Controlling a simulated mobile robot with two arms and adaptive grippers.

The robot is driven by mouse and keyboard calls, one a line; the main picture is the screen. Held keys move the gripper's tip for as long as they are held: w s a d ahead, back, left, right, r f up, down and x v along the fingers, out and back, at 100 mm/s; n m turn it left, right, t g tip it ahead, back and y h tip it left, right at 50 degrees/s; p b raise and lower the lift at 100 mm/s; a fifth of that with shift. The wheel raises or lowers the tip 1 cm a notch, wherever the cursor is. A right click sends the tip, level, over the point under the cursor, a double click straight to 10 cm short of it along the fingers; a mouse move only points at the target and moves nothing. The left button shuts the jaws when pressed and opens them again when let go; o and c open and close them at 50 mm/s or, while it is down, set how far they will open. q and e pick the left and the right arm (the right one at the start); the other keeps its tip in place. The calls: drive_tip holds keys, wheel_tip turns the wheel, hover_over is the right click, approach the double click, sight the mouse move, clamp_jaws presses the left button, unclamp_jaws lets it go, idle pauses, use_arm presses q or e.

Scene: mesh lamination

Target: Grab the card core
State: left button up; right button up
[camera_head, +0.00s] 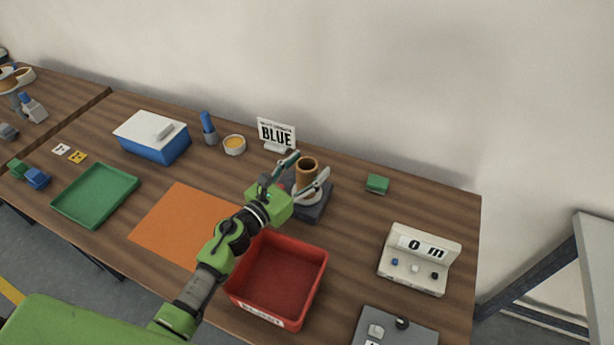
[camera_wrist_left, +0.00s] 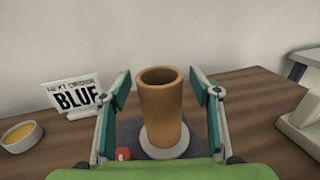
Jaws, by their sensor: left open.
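The card core is a brown, hollow, upright tube (camera_head: 306,172) on a dark grey base (camera_head: 318,208) near the middle of the table. In the left wrist view the card core (camera_wrist_left: 163,110) stands on a pale round disc (camera_wrist_left: 180,150). My left gripper (camera_head: 306,176) is open, with one finger on each side of the core. In the left wrist view a gap shows between the core and both fingers (camera_wrist_left: 163,95). My right gripper is not in view.
A red bin (camera_head: 322,285) lies in front of the base, and an orange sheet (camera_head: 170,220) left of it. A BLUE sign (camera_head: 277,132) and a yellow-filled bowl (camera_head: 234,145) stand behind. A green block (camera_head: 377,184) and a "0 m" display (camera_head: 425,262) are to the right.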

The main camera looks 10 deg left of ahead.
use_arm(q)
drive_tip(key=c, duration=1.2)
drive_tip(key=shift+c, duration=0.2)
drive_tip(key=shift+r, duration=0.15)
